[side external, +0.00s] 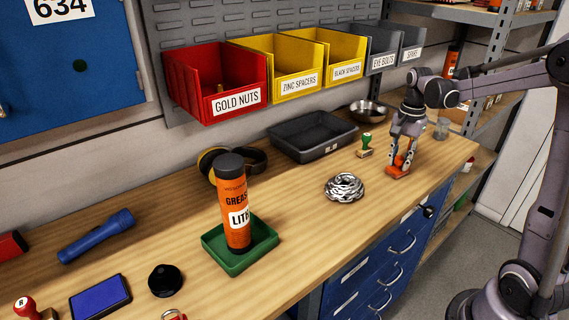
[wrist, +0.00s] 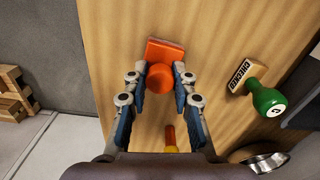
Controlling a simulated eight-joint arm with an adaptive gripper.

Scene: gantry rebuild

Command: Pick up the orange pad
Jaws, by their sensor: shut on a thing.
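The orange pad (side external: 398,169) is at the right end of the wooden bench, directly below my gripper (side external: 401,160). In the wrist view, the orange pad (wrist: 165,50) shows a flat block with a rounded orange knob nearer the camera. My gripper (wrist: 160,82) has its fingers on either side of the knob and is shut on it. The pad looks to be at the bench surface; I cannot tell whether there is a gap under it. Its underside is hidden.
A green-handled stamp (side external: 365,146) stands close left of my gripper. A grease tube (side external: 233,205) stands in a green tray (side external: 225,262). The bench's front edge is close.

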